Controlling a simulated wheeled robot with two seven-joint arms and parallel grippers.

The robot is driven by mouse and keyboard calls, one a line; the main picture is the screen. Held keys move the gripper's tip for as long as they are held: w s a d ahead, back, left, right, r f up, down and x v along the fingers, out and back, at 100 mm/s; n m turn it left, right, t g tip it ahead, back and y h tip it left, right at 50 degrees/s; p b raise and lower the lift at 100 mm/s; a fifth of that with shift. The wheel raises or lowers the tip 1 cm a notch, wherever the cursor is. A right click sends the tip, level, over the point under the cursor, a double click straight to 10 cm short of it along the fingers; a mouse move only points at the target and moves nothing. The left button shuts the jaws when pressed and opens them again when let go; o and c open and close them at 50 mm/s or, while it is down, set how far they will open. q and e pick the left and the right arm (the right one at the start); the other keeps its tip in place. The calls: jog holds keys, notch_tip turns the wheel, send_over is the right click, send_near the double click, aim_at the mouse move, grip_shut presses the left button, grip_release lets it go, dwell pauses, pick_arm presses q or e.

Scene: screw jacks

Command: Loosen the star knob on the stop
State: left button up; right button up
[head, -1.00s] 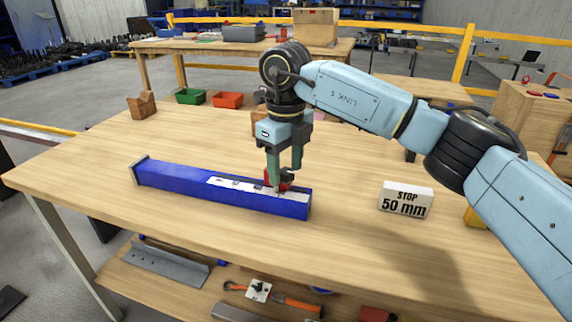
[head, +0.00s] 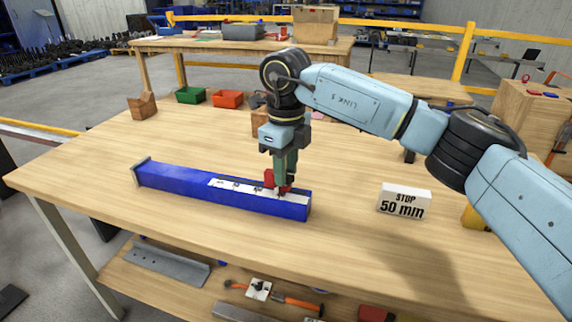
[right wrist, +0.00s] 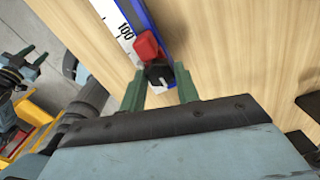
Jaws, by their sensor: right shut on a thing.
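The red stop (head: 270,176) sits on the blue rail (head: 200,187) near its right end, beside a white scale strip. In the right wrist view the red stop (right wrist: 147,45) stands by a scale mark reading 100. The black star knob (right wrist: 158,76), with a white mark, is at the stop's near end. My right gripper (right wrist: 160,90) points down and is shut on the knob, a finger on each side. The fingers hide the knob in the head view. My left gripper (right wrist: 34,55) shows only at the left of the right wrist view, fingers apart and empty.
The front tabletop is clear.

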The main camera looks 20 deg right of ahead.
jog(key=o, duration=1)
jog(key=shift+c, duration=0.2)
jog(key=shift+r, duration=0.1)
jog(key=shift+r, duration=0.25)
pick_arm(q)
jog(key=s+a+f+p, duration=0.1)
jog(key=a+f+p, duration=0.2)
jog(key=f, duration=0.6)
jog(key=shift+a+g+y+p, duration=0.3)
jog(key=shift+a+p, duration=0.1)
jog(key=shift+a, duration=0.15)
pick_arm(e)
notch_tip(320, 180, up, 13)
jog(key=shift+f, duration=0.1)
